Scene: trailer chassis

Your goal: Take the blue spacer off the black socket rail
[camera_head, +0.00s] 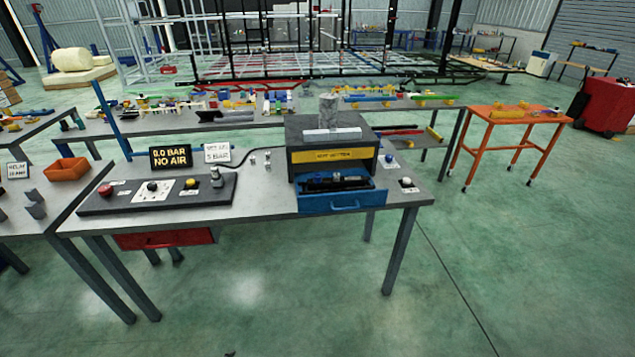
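A long black object (338,183), which looks like the socket rail, lies in the open blue drawer (341,201) of the dark box on the near grey table. Small pale and bluish bits show along the black object. They are too small for me to tell which is the blue spacer. Neither of my grippers is in view.
The dark box (306,132) has a yellow label and a grey cylinder (328,109) on top. A control panel (112,208) and a "0.0 BAR NO AIR" sign (170,157) stand left. An orange table (497,127) stands right. The green floor in front is clear.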

